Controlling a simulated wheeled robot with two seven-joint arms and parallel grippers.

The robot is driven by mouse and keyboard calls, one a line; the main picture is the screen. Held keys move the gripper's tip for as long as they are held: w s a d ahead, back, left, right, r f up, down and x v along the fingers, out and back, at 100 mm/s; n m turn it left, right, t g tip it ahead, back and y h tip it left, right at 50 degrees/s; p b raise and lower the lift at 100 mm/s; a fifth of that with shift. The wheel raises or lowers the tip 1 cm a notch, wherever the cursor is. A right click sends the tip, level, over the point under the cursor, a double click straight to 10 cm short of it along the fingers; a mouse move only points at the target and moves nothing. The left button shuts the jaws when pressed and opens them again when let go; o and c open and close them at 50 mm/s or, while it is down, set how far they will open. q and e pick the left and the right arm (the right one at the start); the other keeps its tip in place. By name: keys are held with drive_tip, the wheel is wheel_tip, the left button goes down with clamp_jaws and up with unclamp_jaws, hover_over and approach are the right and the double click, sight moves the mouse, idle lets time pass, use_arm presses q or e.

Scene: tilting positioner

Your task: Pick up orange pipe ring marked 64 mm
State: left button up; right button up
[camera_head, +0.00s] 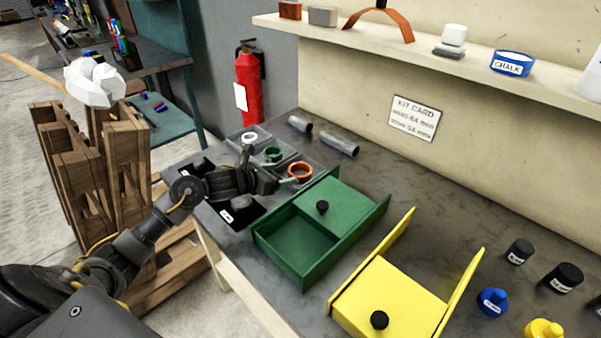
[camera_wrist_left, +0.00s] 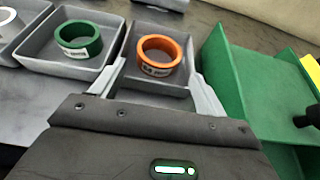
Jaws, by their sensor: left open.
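The orange pipe ring (camera_head: 300,171) lies in a grey tray compartment on the workbench. In the left wrist view the orange ring (camera_wrist_left: 159,55) stands ahead of my left gripper, with a small white label on its side too blurred to read. My left gripper (camera_head: 287,181) is just in front of the ring; in the left wrist view its fingers (camera_wrist_left: 153,78) are spread wide, one at each side of the ring's compartment, and nothing is between their near parts. Contact with the ring cannot be told. My right gripper is not in view.
A green ring (camera_wrist_left: 78,38) lies in the tray to the left, with a white ring (camera_head: 249,138) beyond. A green box (camera_head: 281,247) stands close on the right, then a yellow box (camera_head: 402,290). Grey pipes (camera_head: 339,144) lie behind the trays.

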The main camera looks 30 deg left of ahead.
sight(308, 169)
use_arm(q)
drive_tip(key=x, duration=0.3)
drive_tip(key=p+x, duration=0.2)
drive_tip(key=x, duration=0.3)
drive_tip(key=shift+f, duration=0.25)
drive_tip(key=shift+s, duration=0.1)
drive_tip(key=shift+a, duration=0.1)
drive_tip(key=c, duration=0.8)
drive_tip(key=shift+r, duration=0.1)
